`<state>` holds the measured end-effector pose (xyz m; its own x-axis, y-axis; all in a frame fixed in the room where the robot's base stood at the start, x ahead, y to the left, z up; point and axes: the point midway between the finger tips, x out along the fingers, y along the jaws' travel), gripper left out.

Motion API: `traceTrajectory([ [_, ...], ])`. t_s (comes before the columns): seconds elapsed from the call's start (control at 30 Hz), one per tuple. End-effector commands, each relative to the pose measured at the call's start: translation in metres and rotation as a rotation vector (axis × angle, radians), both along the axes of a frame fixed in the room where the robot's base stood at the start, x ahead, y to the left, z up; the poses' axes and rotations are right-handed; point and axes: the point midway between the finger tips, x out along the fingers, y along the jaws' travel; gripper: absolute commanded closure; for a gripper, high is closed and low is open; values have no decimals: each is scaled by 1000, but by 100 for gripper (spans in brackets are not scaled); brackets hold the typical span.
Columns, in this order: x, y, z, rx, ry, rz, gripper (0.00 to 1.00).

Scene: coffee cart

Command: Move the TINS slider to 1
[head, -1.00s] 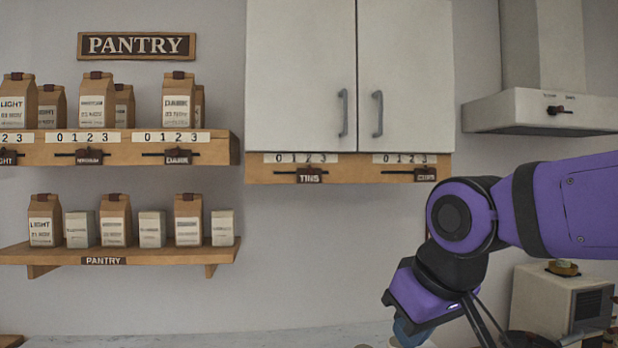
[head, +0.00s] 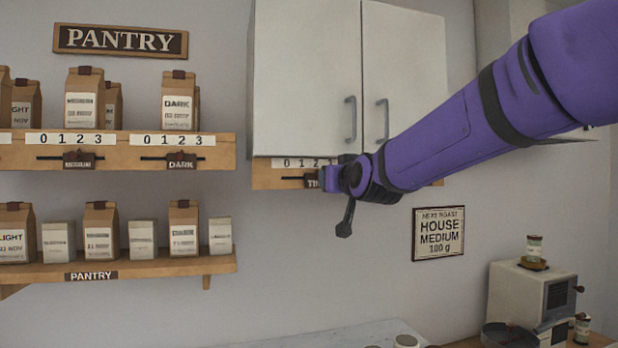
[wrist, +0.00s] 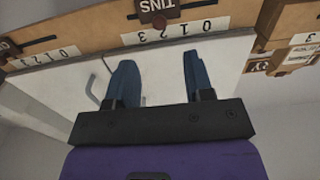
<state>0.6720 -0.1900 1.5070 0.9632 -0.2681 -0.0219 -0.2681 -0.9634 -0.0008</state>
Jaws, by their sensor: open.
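The TINS slider (head: 312,183) is a dark brown labelled knob on the wooden rail under the white cabinet. It sits by the 2 on its 0–3 scale (head: 290,162). In the head view my arm covers its right part. In the wrist view, which is upside down, the TINS slider (wrist: 155,9) is at the top, beyond the fingertips and roughly in line with the gap between them. My gripper (wrist: 158,60) is open and empty, its two blue fingers apart and not visibly touching the knob. In the head view the fingers cannot be made out.
The white cabinet (head: 305,80) stands above the rail. A second slider scale (wrist: 45,56) is on the same rail, hidden by my arm in the head view. Pantry shelves (head: 110,152) with bags and sliders are at left. A sign (head: 438,233) reads HOUSE MEDIUM 100 g.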

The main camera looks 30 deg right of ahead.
Motion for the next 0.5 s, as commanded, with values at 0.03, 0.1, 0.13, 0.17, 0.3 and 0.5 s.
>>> traceTrajectory([
  [0.03,2,-3,2,-5,-12,-7,52],
  [0.1,5,-5,4,-7,-21,-10,52],
  [0.13,7,-5,4,-7,-22,-11,52],
  [0.17,9,-6,4,-8,-23,-10,52],
  [0.3,24,-10,3,-7,-20,-9,52],
  [0.5,55,-18,3,-8,-20,-9,52],
])
